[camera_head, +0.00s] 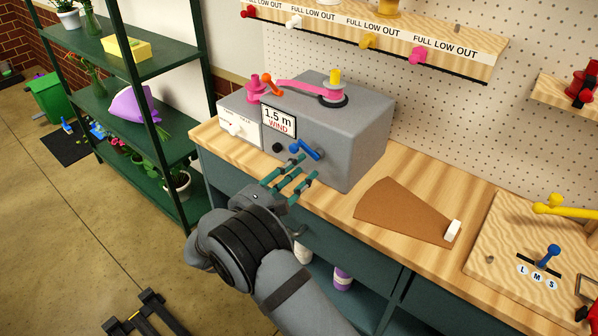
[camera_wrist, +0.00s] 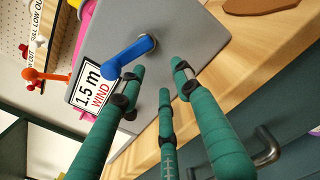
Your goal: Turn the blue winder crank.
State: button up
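The blue winder crank (camera_head: 305,149) sticks out from the front face of the grey winder box (camera_head: 352,150), right of a black knob. In the wrist view the blue crank (camera_wrist: 128,56) shows close up, its arm slanting down-left from a round grey hub to a knob end. My gripper (camera_head: 303,168) has green-banded fingers, spread apart with nothing between them. It is just in front of and below the crank. In the wrist view the fingertips (camera_wrist: 160,76) are near the crank; whether the left one touches it I cannot tell. A "1.5 m WIND" sign (camera_head: 279,121) is beside the crank.
An orange lever (camera_head: 271,84) and pink parts sit on top of the box. A white switch panel (camera_head: 238,125) is left of it. A brown fan-shaped mat (camera_head: 400,212) lies on the bench to the right. A drawer handle (camera_wrist: 268,148) is below the bench edge.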

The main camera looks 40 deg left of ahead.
jog(key=shift+s, duration=0.15)
jog(key=s, duration=1.1)
jog(key=shift+s+a, duration=0.35)
jog(key=shift+a, duration=0.05)
